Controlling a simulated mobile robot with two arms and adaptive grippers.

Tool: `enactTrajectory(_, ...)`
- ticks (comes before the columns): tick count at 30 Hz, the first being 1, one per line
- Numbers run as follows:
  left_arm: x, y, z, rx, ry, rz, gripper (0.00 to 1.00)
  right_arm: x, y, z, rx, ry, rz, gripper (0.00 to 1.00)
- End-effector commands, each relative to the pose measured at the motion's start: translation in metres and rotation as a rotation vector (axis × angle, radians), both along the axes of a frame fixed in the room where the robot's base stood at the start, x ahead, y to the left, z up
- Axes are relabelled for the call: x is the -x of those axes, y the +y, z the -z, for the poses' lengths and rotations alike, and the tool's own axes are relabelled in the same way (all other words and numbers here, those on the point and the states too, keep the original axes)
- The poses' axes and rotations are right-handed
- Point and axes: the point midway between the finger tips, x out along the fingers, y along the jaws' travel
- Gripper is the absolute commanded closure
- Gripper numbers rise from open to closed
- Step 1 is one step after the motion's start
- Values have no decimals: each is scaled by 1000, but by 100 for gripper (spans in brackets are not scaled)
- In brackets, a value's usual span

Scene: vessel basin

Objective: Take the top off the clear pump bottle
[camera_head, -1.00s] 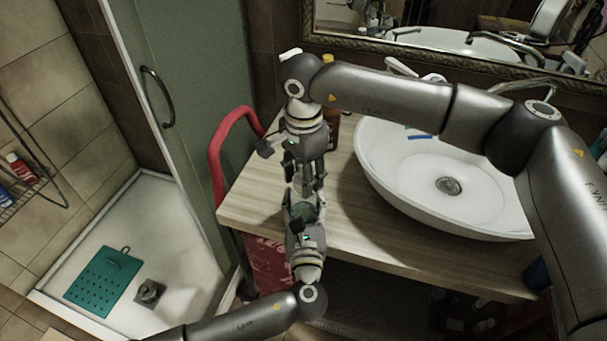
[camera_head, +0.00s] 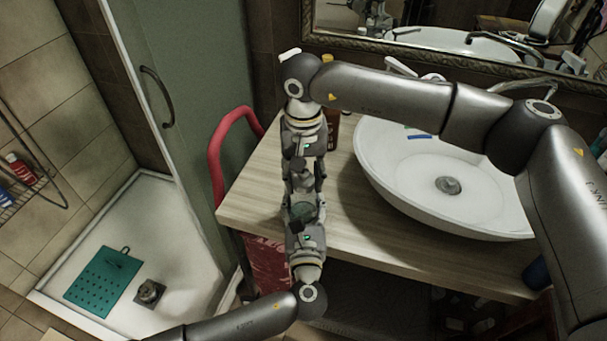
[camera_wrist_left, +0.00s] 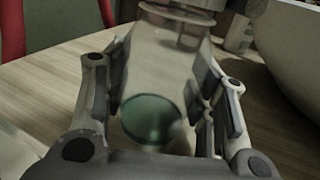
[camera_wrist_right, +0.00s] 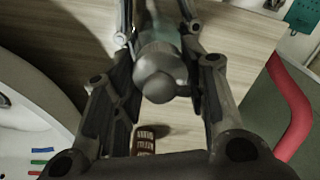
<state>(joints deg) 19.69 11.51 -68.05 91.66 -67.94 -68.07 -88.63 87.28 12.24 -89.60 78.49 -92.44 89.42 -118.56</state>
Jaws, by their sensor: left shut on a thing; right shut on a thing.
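In the head view the bottle (camera_head: 303,211) is mostly hidden by my left gripper (camera_head: 304,214) at the counter's front left. The grey rounded pump top (camera_wrist_right: 160,72) is between the fingers of my right gripper (camera_wrist_right: 162,88), which is shut on it. In the head view my right gripper (camera_head: 302,178) meets the bottle from the back. I cannot tell whether the top is loose.
A white basin (camera_head: 388,180) stands on the wooden counter (camera_head: 345,225) to the right. A brown bottle (camera_head: 332,130) stands behind my right gripper. A red curved rail (camera_head: 216,150) is at the counter's left. Bare counter lies between the grippers and the basin.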

Motion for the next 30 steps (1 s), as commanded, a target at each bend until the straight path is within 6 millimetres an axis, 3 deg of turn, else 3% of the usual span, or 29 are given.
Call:
enactTrajectory(11,0,0,1,-1,3,0,100,0,0,-2,0,-1,2,88)
enactTrajectory(30,0,0,1,-1,2,0,100,0,0,-22,-1,-1,2,88)
